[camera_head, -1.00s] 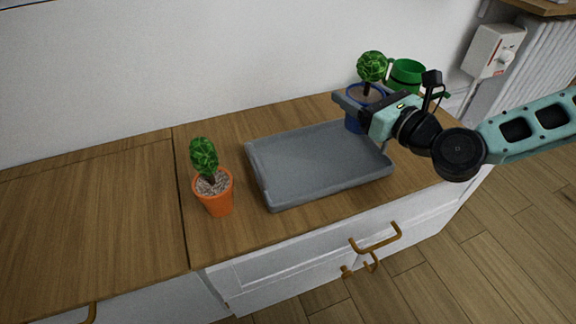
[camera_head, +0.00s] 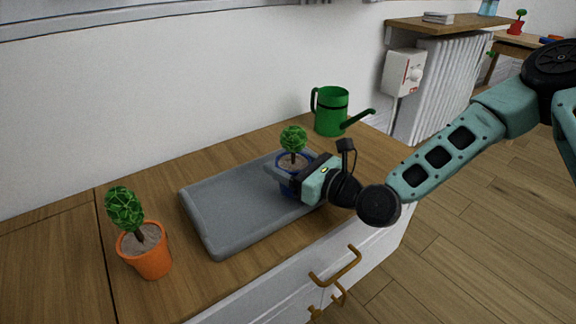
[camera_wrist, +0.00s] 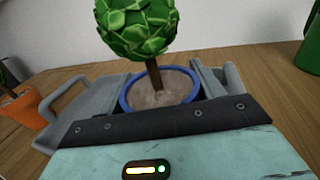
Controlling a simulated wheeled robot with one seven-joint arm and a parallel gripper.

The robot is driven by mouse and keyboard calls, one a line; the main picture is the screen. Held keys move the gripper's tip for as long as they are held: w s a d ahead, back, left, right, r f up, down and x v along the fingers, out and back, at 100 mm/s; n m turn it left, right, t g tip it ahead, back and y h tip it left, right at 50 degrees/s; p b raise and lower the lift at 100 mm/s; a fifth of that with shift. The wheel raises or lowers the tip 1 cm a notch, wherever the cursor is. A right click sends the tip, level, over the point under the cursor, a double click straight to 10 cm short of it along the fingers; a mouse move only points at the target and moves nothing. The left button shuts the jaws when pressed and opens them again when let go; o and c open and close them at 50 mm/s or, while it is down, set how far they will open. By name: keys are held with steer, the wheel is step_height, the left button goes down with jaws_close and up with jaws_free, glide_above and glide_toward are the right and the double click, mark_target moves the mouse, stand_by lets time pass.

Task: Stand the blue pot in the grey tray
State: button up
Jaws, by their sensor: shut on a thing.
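The blue pot (camera_head: 287,188) holds a small round green tree and stands upright in my gripper (camera_head: 289,172). My gripper is shut on the pot, its fingers on either side just below the rim. In the wrist view the blue pot's rim (camera_wrist: 124,103) shows between the fingers, with soil and a trunk inside. The grey tray (camera_head: 225,206) lies flat on the wooden cabinet top. The pot is at the tray's right end in the head view, overlapping it. My gripper hides part of the pot, and I cannot tell whether its base touches the tray floor.
An orange pot (camera_head: 147,262) with a green plant stands left of the tray. A green watering can (camera_head: 331,112) stands behind the tray, near the wall, its spout pointing right. The left and middle of the tray are empty.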

steer(key=o, duration=1.3)
steer(key=shift+s+d+r, duration=0.1)
steer(key=shift+s+d, duration=0.1)
steer(key=shift+d, duration=0.1)
steer(key=p+v, duration=0.4)
steer(key=v, duration=0.7)
steer(key=shift+s+d, duration=0.1)
steer(key=shift+s, duration=0.05)
